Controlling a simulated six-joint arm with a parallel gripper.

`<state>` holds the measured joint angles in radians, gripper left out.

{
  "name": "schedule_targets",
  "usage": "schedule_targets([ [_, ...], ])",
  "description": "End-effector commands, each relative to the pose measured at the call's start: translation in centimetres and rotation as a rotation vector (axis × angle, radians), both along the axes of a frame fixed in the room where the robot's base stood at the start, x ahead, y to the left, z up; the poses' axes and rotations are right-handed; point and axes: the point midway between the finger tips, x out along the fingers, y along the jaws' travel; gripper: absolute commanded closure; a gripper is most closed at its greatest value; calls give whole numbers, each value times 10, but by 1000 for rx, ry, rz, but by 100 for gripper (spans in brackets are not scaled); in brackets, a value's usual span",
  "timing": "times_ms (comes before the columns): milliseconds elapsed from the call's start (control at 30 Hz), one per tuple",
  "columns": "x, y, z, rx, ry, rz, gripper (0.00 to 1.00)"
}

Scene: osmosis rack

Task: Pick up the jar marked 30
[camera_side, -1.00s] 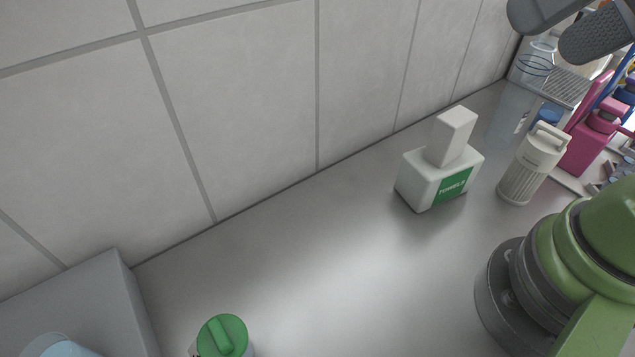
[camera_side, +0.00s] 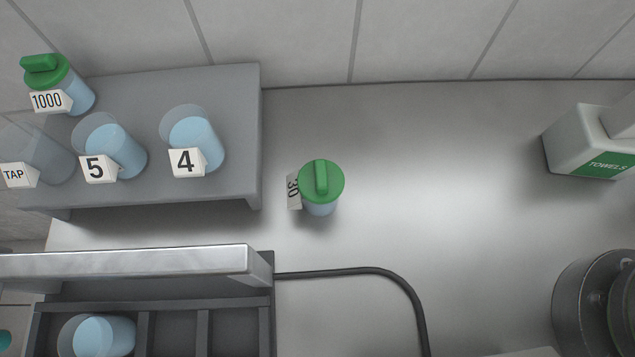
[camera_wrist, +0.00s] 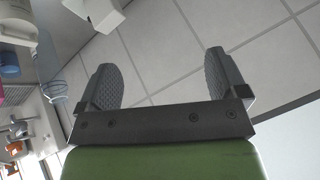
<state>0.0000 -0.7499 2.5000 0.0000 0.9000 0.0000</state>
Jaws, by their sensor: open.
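The jar marked 30 (camera_side: 320,186) stands upright on the bench in the side view, with a green lid and pale blue liquid. Its white label with "30" faces left and reads sideways. My gripper (camera_wrist: 165,82) shows in the wrist view, its two dark ridged fingers wide apart with nothing between them. It points toward the tiled wall, away from the jar. The jar does not show in the wrist view, and the gripper does not show in the side view now.
Left of the jar is a grey shelf (camera_side: 240,130) with beakers marked 5 (camera_side: 118,150) and 4 (camera_side: 196,138) and a jar marked 1000 (camera_side: 75,92). A rack (camera_side: 205,262) and black cable (camera_side: 375,271) lie in front. A towel box (camera_side: 580,150) stands right; the bench between is clear.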

Motion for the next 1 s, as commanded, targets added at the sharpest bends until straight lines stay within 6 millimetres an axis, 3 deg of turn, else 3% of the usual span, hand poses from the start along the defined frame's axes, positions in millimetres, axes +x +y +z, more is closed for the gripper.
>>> schedule_targets([
  [533, 0, 0, 0, 0, 1, 0, 13],
  [667, 10, 6, 6, 10, 30, 25, 13],
  [867, 54, 43, 23, 31, 172, 123, 13],
  [1000, 89, 87, 21, 24, 293, 194, 13],
])
